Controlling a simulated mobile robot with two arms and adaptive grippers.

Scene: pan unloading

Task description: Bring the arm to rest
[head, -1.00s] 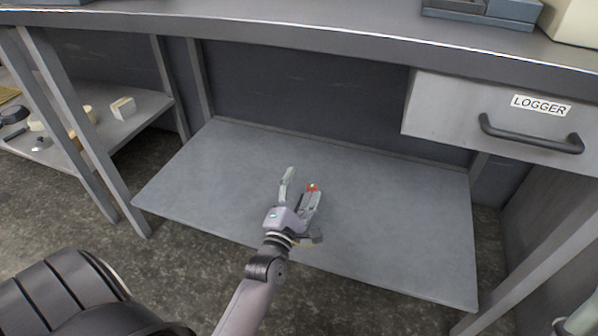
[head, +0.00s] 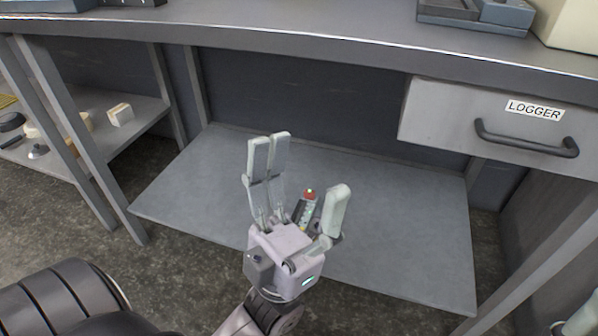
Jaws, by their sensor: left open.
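My left gripper (head: 303,172) is in the middle of the head view, in front of the lower shelf (head: 400,235) of the bench. Its pale fingers point up and are spread wide, with two on the left and one on the right. A small grey-green item with a red end (head: 308,196) shows between the fingers. It appears to lie on the shelf behind them, apart from the fingers; its lower end is hidden by the gripper. A pale piece at the bottom right corner (head: 583,318) looks like part of my right gripper, mostly cut off.
The bench top (head: 300,32) runs above the shelf. A drawer marked LOGGER (head: 440,115) with a dark handle hangs at the right. A side shelf (head: 145,112) at the left holds several small items. The lower shelf is otherwise bare.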

